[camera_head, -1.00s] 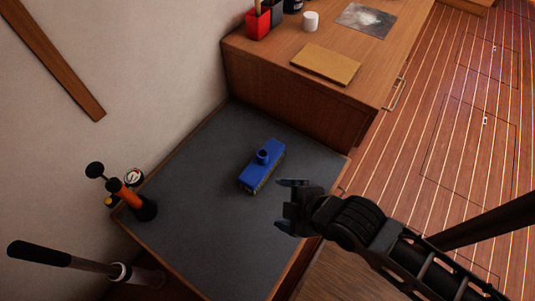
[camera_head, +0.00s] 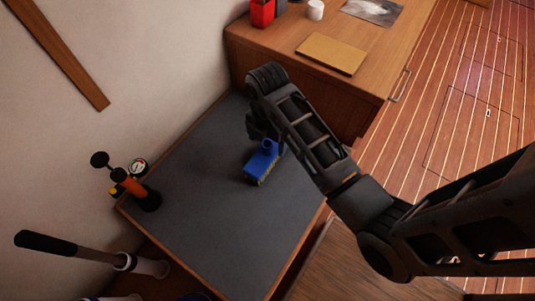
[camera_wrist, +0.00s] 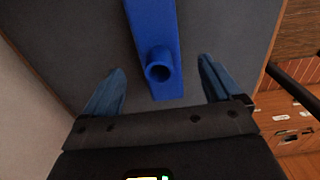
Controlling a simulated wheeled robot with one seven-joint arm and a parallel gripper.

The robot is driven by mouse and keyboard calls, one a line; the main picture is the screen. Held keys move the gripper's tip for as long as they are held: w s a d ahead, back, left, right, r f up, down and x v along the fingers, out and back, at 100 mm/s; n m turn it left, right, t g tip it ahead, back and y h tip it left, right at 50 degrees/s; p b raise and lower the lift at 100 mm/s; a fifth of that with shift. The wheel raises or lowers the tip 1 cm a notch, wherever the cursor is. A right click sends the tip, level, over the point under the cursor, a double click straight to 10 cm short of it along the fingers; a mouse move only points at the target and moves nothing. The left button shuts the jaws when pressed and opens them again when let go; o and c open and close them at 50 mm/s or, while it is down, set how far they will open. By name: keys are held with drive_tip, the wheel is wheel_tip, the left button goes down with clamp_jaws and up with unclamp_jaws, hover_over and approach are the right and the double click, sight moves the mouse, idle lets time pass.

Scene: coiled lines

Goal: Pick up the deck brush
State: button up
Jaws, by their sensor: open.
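The deck brush (camera_head: 262,160) is a blue block with pale bristles along its lower edge and a short round socket on top. It lies on the dark grey tabletop (camera_head: 205,195). My gripper (camera_wrist: 162,88) is open above the brush. In the wrist view, the near end of the brush (camera_wrist: 160,88) and its socket lie between the two fingers, with a gap on each side. In the head view my wrist and arm cover the far end of the brush, and the fingertips are hidden.
An orange-and-black pump (camera_head: 135,187) and a gauge stand at the table's left edge by the wall. A wooden cabinet (camera_head: 305,80) with a tan board (camera_head: 331,53) stands behind. The grey top in front of the brush is clear.

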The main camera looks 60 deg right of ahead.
sight(267, 152)
drive_tip(key=shift+f, duration=3.2)
drive_tip(key=shift+c, duration=0.4)
drive_tip(key=c, duration=1.2)
drive_tip(key=shift+o, duration=0.2)
wheel_tip(267, 152, up, 10)
drive_tip(key=shift+r, duration=0.1)
